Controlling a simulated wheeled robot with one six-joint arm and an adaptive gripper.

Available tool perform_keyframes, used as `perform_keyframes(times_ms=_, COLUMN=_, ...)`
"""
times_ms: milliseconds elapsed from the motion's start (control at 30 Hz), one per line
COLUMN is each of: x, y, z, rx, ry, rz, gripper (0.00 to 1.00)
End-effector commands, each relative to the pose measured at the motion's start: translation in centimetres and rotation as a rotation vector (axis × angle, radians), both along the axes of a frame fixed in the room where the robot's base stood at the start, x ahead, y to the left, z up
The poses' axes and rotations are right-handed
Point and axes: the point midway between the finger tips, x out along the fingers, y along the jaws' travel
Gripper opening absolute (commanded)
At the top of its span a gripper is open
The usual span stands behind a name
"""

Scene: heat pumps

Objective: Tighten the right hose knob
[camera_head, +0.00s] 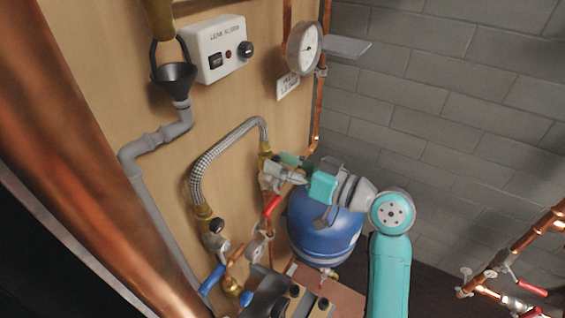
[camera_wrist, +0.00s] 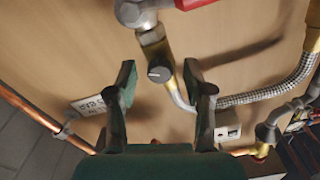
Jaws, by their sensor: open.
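The braided hose (camera_head: 222,151) arches across the wooden panel; its right end meets a brass fitting beside my gripper. In the wrist view, the right hose knob (camera_wrist: 160,74) is a small dark round knob on the brass fitting (camera_wrist: 154,48). The braided hose (camera_wrist: 265,94) also shows there, running off to the right. My gripper (camera_wrist: 159,80) is open, with one finger on each side of the knob in the picture. I see no contact, and cannot tell how far the knob lies beyond the fingertips. In the head view my gripper (camera_head: 282,172) hides the knob.
Another dark knob (camera_head: 217,225) sits at the hose's left end. Red (camera_head: 271,206) and blue (camera_head: 212,279) valve handles are below. A blue tank (camera_head: 325,235) stands under my arm. A gauge (camera_head: 304,47) and control box (camera_head: 220,48) are above.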

Motion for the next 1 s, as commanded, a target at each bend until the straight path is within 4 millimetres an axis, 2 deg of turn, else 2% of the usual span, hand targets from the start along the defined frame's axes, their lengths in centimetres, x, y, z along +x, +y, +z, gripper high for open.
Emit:
perform_keyframes(times_ms=167, x=-0.9, y=-1.7, z=-0.1, rx=0.000, ry=0.001, rz=-0.005, gripper=0.51)
perform_keyframes(times_ms=400, x=-3.6, y=-5.7, z=0.0, rx=0.001, ry=0.001, rz=-0.005, gripper=0.51)
perform_keyframes(times_ms=600, x=-5.4, y=-8.4, z=-0.1, rx=0.000, ry=0.001, rz=-0.004, gripper=0.51)
perform_keyframes(times_ms=800, x=-6.4, y=-9.7, z=0.0, rx=-0.001, ry=0.000, rz=-0.002, gripper=0.51)
perform_keyframes(times_ms=1000, x=-6.5, y=-9.9, z=0.0, rx=0.000, ry=0.000, rz=-0.001, gripper=0.51)
